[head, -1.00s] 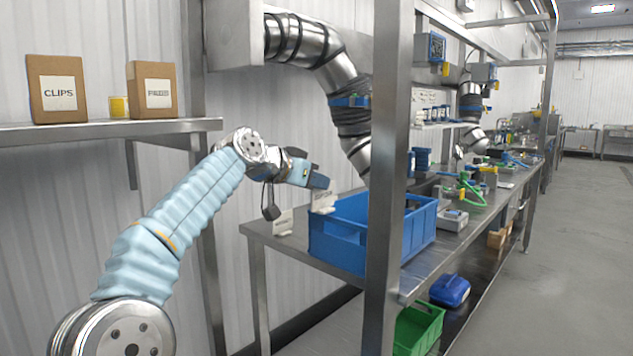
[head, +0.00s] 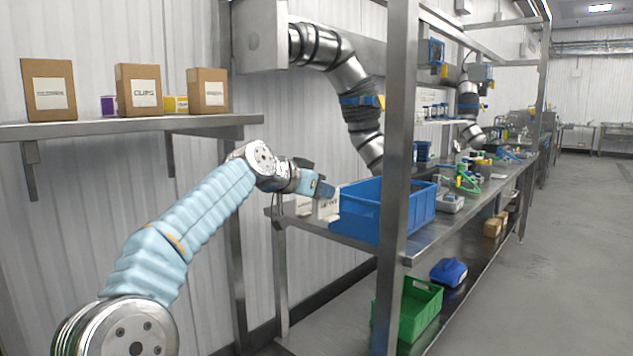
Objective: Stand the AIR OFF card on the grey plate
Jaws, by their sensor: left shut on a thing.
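My left gripper (head: 325,190) is at the left end of the steel bench, just left of the blue bin. It is shut on a white card (head: 328,208), which hangs below the fingertips near the bench top. The lettering on the card is too small to read. A second small white piece (head: 303,206) is on the bench end, just left of the held card. I cannot make out the grey plate or whether the held card touches anything. My right gripper is not in view.
A blue bin (head: 375,222) stands right beside the gripper, behind a steel post (head: 398,150). A silver jointed duct (head: 352,85) hangs above. A shelf (head: 130,126) with cartons is at left. A green crate (head: 410,310) is below the bench. The floor at right is clear.

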